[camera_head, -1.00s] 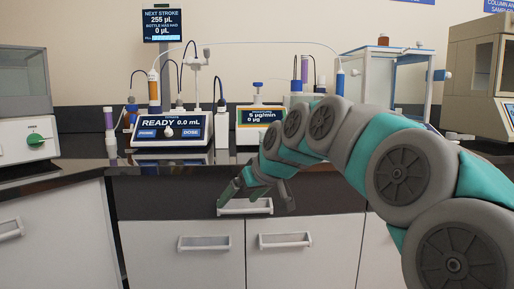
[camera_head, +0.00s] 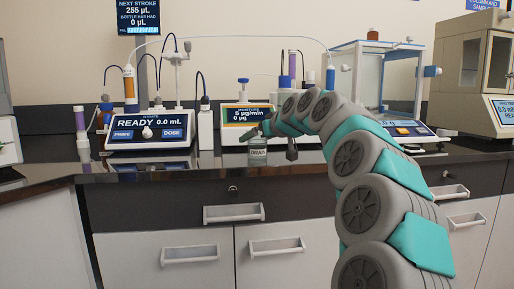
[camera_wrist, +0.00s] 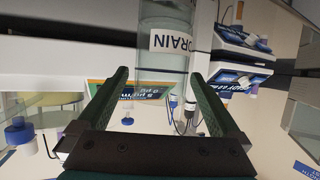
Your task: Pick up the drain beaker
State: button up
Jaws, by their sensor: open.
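The drain beaker (camera_head: 258,152) is a small clear glass with a "DRAIN" label, standing near the front of the dark bench before the small titrator display. In the wrist view the beaker (camera_wrist: 165,50) is at top centre, with its label showing, beyond and roughly between my finger tips. My gripper (camera_head: 270,138) is open, right at the beaker in the head view, with one finger to each side. In the wrist view my gripper (camera_wrist: 160,85) shows two dark green fingers spread apart with nothing held. Whether the fingers touch the glass cannot be told.
The dosing unit reading READY (camera_head: 151,128) stands left of the beaker, with a white bottle (camera_head: 205,127) between. The titrator display (camera_head: 243,115) is just behind the beaker. A glass balance case (camera_head: 376,75) stands at right. The bench front left of the beaker is clear.

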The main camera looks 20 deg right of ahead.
aim_at(253, 140)
jog(key=x, duration=0.3)
jog(key=shift+w+a+f, duration=0.1)
jog(key=shift+w+f, duration=0.15)
jog(key=shift+w, duration=0.05)
jog(key=c, duration=1.4)
jog(key=shift+r, duration=0.1)
